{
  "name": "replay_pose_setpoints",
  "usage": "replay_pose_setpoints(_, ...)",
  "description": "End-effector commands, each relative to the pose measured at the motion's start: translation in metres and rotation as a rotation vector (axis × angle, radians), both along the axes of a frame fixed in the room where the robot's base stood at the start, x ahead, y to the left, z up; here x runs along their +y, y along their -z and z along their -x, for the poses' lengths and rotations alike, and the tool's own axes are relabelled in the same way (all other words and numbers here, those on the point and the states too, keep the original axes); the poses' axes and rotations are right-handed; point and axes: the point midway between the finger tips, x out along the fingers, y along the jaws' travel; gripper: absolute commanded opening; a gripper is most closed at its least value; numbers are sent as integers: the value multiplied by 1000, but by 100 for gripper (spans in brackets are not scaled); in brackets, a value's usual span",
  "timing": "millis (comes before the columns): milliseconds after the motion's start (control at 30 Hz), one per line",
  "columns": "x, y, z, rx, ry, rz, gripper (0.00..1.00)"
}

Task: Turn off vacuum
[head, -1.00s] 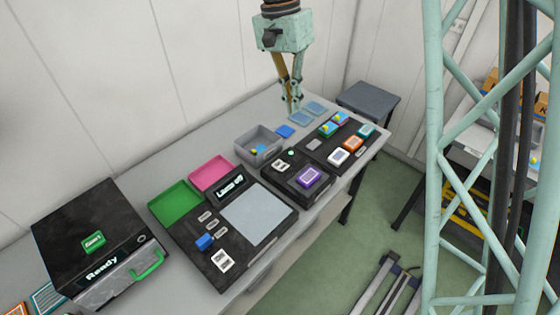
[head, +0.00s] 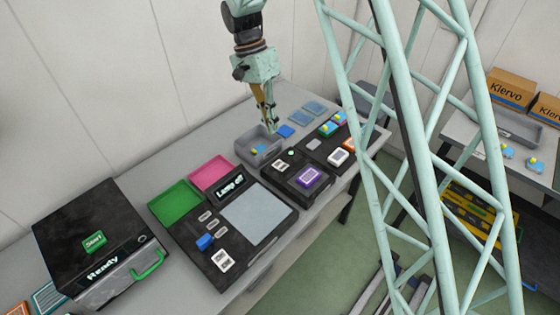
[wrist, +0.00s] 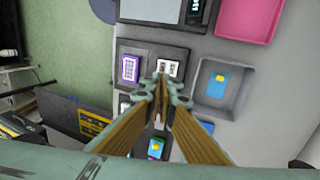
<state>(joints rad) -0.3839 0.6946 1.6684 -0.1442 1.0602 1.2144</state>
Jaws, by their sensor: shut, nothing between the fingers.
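My gripper (head: 270,128) is shut and empty, pointing down above the bench beside the grey open box (head: 246,158). In the wrist view its fingertips (wrist: 162,88) show over the edge of a small black unit, left of the box. That black unit (head: 286,189) carries a purple-framed plate (head: 308,177), a small white control (head: 279,165) and a round pale green spot (head: 291,153). The white control also shows in the wrist view (wrist: 170,67), just beyond the fingertips, apart from them as far as I can tell. No vacuum label is readable, so I cannot tell its state.
A black panel reading "Lamp off" (head: 229,186) stands nearer, with pink (head: 211,174) and green (head: 175,204) trays. Another black panel with coloured items (head: 322,150) lies beyond. A black "Ready" machine (head: 80,225) is at left.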

Motion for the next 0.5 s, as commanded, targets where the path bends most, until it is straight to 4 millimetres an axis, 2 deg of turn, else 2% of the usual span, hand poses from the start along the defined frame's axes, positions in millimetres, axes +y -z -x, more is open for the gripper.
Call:
replay_pose_setpoints(200,5,10,-2,4,10,10,0)
replay_pose_setpoints(500,5,11,-3,5,12,11,0)
